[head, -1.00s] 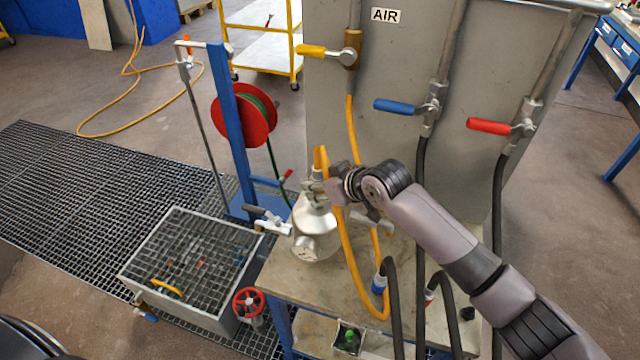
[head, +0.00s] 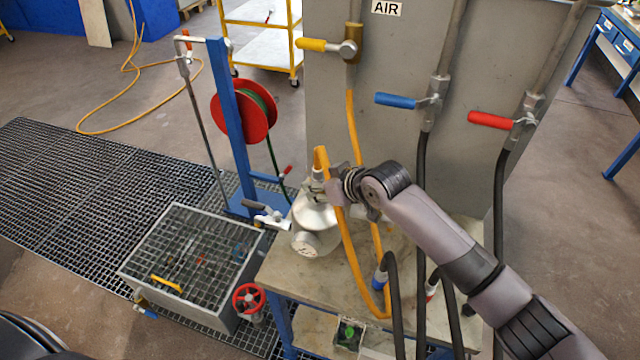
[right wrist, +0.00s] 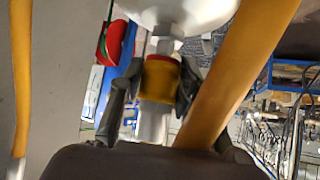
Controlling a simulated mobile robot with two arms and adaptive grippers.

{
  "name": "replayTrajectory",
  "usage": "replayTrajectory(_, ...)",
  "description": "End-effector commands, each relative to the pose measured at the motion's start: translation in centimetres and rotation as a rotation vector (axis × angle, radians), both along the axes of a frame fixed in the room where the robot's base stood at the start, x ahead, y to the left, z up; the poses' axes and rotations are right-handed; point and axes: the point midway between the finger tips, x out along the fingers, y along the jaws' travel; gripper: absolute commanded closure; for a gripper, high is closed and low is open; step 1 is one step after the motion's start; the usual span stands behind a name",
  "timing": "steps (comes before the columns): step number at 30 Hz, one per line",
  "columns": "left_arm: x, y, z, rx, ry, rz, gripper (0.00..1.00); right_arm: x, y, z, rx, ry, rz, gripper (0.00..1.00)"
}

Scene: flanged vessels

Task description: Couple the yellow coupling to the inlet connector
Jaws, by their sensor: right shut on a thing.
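The yellow coupling (right wrist: 161,78) sits between the two fingers of my right gripper (right wrist: 158,92) in the right wrist view, with a silver stem on one side. My right gripper (head: 328,188) is shut on it, at the top of the silver vessel (head: 314,214). In the wrist view a silver hex fitting (right wrist: 166,32), seemingly the inlet connector, sits between the coupling and the vessel's pale body. Coupling and fitting look in line and very close; I cannot tell whether they are locked. The yellow hose (head: 349,245) loops down beside the vessel. My left gripper is not in view.
The vessel stands on a bench (head: 285,270) before a grey panel (head: 425,60) with yellow, blue and red valve handles. Dark hoses (head: 393,300) hang at the right. A grated bin (head: 190,260) and a red hose reel (head: 243,112) are at the left.

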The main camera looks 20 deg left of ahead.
Motion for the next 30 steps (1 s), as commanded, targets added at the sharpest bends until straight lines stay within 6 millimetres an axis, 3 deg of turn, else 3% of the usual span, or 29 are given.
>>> replayTrajectory(23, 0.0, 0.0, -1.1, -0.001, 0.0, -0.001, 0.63, 0.0, 0.0, -2.0, 0.001, -0.001, 0.001, 1.0)
replayTrajectory(24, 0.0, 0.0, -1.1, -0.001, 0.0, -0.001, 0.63, 0.0, 0.0, -2.0, 0.0, 0.0, 0.001, 0.67)
replayTrajectory(30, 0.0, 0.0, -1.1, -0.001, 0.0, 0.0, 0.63, 0.0, 0.0, -2.0, 0.0, -0.001, 0.001, 0.53)
